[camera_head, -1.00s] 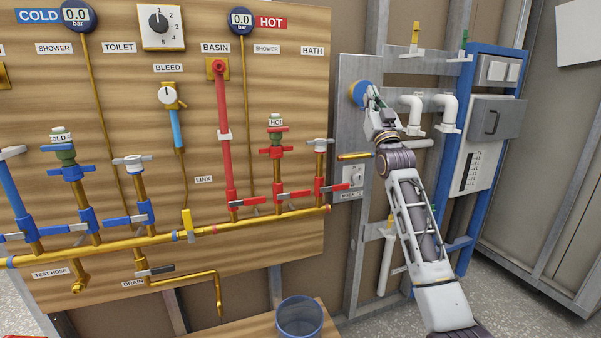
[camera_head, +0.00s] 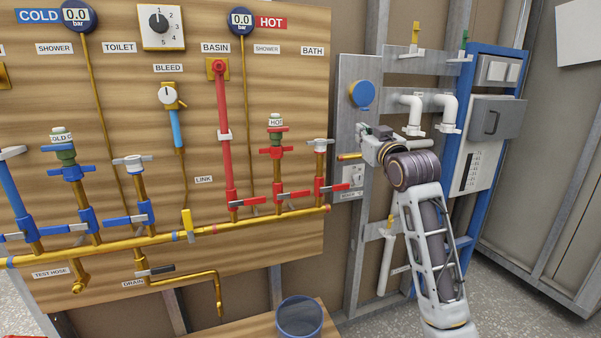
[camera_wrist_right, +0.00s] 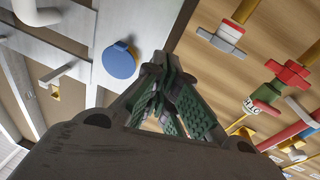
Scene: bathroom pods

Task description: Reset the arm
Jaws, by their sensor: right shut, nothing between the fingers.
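My right arm comes in from the lower right in the head view. Its gripper (camera_head: 365,137) is in front of the grey metal panel (camera_head: 348,100), below and apart from the round blue knob (camera_head: 362,95). In the right wrist view the fingers of this gripper (camera_wrist_right: 165,95) are shut with nothing held. The blue knob (camera_wrist_right: 119,61) also shows there, to the left of the fingertips. My left gripper is not in view.
A wooden board (camera_head: 300,85) with brass, red and blue pipes and valves stands to the left of the arm. White pipe elbows (camera_head: 446,110) and a blue frame (camera_head: 462,85) are at the right.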

